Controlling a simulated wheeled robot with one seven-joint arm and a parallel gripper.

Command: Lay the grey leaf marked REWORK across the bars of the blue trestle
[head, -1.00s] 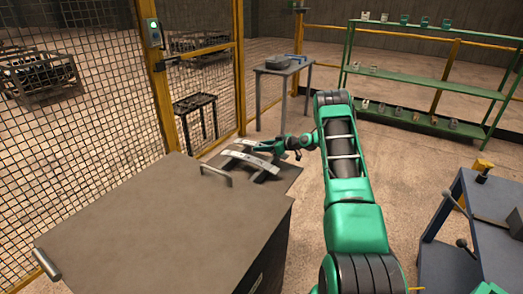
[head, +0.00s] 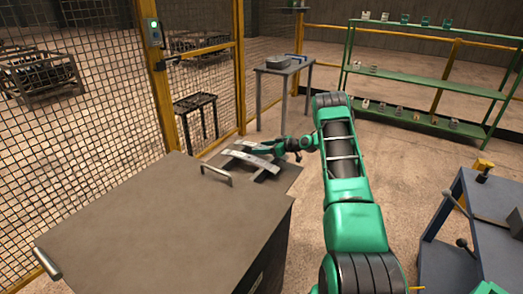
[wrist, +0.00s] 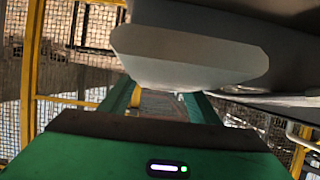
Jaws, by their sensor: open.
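Pale grey curved leaves (head: 250,158) lie on a low dark stand at the far end of the brown-grey bench. No REWORK marking is readable, so I cannot tell which leaf bears it. My gripper (head: 260,149) is open at the leaves, with its jaws reaching in from the right. In the wrist view the blunt end of a grey leaf (wrist: 190,58) fills the upper middle, very close to the green fingers; contact cannot be told.
The large bench (head: 150,225) with metal handles fills the front left. A mesh fence (head: 90,110) with yellow posts runs along the left. A green shelf rack (head: 420,75) stands at the back right, and a blue-grey table (head: 480,235) at the right. Open floor lies between.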

